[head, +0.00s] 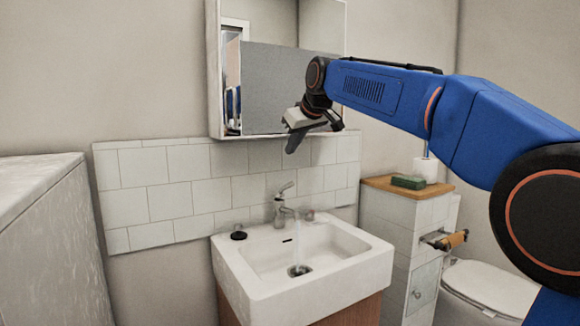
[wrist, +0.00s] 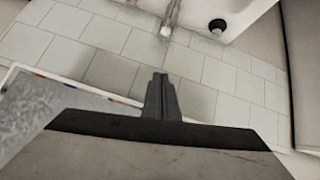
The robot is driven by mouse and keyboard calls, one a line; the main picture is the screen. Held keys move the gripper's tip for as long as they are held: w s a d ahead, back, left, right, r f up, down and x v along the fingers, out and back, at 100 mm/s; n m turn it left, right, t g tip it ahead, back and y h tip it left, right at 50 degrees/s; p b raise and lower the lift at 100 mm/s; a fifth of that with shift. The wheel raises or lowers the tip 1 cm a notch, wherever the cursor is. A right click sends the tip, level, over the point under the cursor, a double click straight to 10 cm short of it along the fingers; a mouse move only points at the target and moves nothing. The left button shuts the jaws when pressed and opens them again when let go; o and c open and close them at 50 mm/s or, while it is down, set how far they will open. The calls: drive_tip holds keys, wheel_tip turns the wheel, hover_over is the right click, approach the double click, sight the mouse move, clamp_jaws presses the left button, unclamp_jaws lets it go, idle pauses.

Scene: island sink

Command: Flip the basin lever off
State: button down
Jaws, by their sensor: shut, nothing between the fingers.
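The basin (head: 255,286) is white and rectangular, on a wooden cabinet in the head view. Its chrome faucet (head: 279,213) stands at the back rim, with the lever (head: 286,188) on top tilted up to the right. A thin stream of water (head: 297,240) runs from the spout toward the drain. My gripper (head: 291,150) is above the faucet, in front of the mirror cabinet, pointing down, shut and empty. In the wrist view my shut fingers (wrist: 160,77) point toward the tiles, and the lever (wrist: 169,16) shows beyond the tips, apart from them.
The mirror cabinet (head: 213,70) is close behind my gripper. A black round item (head: 239,235) sits on the basin's left rim. A tiled stand (head: 385,235) with a green sponge (head: 408,182) is at right, beside the toilet (head: 485,290).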

hover_over(285, 188)
wheel_tip(285, 188, down, 6)
drive_tip(key=f, duration=0.2)
drive_tip(key=shift+s+d+f, duration=0.2)
drive_tip(key=shift+s+f, duration=0.05)
drive_tip(key=shift+f, duration=0.1)
drive_tip(key=shift+s+d+f, duration=0.2)
drive_tip(key=shift+d+f, duration=0.05)
drive_tip(key=shift+f, duration=0.45)
